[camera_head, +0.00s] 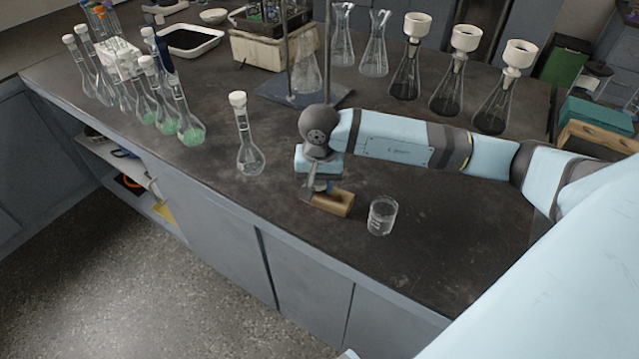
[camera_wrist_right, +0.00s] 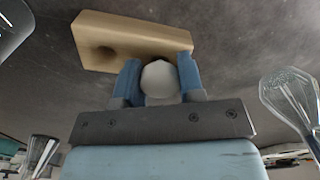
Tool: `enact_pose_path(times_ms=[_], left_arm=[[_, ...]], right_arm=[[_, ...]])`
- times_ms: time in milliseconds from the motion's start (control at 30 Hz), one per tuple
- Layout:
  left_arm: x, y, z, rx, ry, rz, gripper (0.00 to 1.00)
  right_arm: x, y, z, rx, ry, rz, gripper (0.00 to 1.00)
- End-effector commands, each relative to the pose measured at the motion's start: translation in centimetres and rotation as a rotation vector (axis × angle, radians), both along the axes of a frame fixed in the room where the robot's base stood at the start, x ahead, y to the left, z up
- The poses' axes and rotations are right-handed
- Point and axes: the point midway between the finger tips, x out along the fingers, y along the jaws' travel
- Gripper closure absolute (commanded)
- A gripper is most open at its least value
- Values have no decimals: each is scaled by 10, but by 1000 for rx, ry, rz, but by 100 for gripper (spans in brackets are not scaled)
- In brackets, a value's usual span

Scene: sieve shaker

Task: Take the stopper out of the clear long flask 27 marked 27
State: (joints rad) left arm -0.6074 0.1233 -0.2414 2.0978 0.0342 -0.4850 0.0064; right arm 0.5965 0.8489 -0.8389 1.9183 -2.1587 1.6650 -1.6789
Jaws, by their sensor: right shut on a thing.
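A clear long-necked flask (camera_head: 249,157) stands upright on the dark bench, left of my right gripper, with a white cap-like top (camera_head: 237,98). I cannot read a number on it. A clear flask also shows at the right of the wrist view (camera_wrist_right: 290,95), apart from the fingers. My right gripper (camera_head: 316,190) is low over the bench, by a wooden block (camera_head: 334,204). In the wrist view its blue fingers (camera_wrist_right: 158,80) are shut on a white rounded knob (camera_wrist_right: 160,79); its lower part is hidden. My left gripper is not in view.
A small glass beaker (camera_head: 382,216) stands right of the block. Several flasks with green liquid (camera_head: 190,128) line the left edge. A stand base (camera_head: 290,95) is behind my right gripper, and dark-filled flasks with white funnels (camera_head: 450,90) stand behind my right arm. The bench front is clear.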

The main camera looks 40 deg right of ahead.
Motion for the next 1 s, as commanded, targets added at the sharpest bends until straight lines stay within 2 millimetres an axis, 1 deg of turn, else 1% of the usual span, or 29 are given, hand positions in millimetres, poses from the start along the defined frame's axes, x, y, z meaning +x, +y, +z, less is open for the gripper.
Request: enact_pose_path(times_ms=[33, 133, 167, 200, 233, 267, 300, 867, 1000], left_arm=[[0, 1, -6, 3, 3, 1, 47], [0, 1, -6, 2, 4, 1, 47], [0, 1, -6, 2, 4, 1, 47], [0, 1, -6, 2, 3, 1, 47], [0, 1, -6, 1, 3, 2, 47], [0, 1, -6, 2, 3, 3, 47], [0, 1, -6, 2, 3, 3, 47], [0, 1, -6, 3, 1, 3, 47], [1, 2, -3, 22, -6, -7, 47]], right_arm=[[-7, 2, -17, -1, 26, 2, 93], [-7, 3, -17, 0, 26, 1, 93], [-7, 3, -17, 0, 26, 1, 62], [-7, 3, -18, 0, 26, 1, 53], [-7, 3, -18, 0, 26, 1, 46], [-7, 2, -18, -1, 27, 1, 39], [-7, 2, -18, -1, 28, 1, 35], [-7, -1, -18, -8, 30, 0, 35], [-7, -1, -18, -10, 30, 0, 35]])
